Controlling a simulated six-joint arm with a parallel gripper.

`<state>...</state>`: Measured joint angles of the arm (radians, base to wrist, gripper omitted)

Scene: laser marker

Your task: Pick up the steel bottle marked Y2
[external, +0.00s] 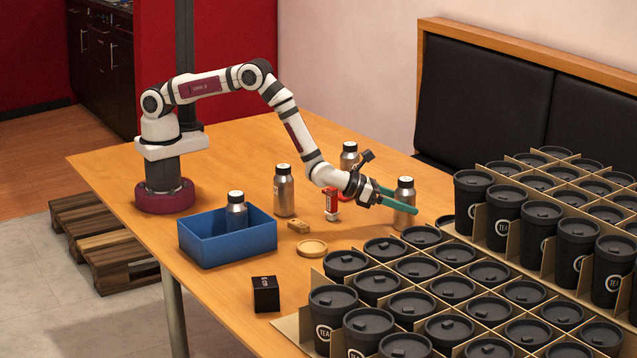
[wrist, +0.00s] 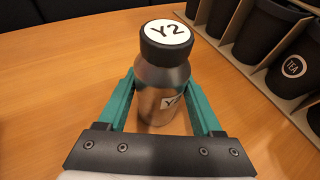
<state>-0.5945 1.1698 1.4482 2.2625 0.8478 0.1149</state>
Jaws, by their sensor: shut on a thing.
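The steel bottle marked Y2 (wrist: 163,75) stands upright between the green fingers of my gripper (wrist: 163,98) in the wrist view. In the external view the same bottle (external: 404,196) is on the right of the table, near the cup crates. My gripper (external: 398,200) reaches it from the left with its fingers closed around the body. The bottle appears to rest on the table; I cannot tell of any gap under it.
Other steel bottles stand at the middle (external: 284,192) and behind my wrist (external: 349,156). Another bottle (external: 236,212) is in the blue bin (external: 228,247). Crates of black cups (external: 430,300) crowd the right.

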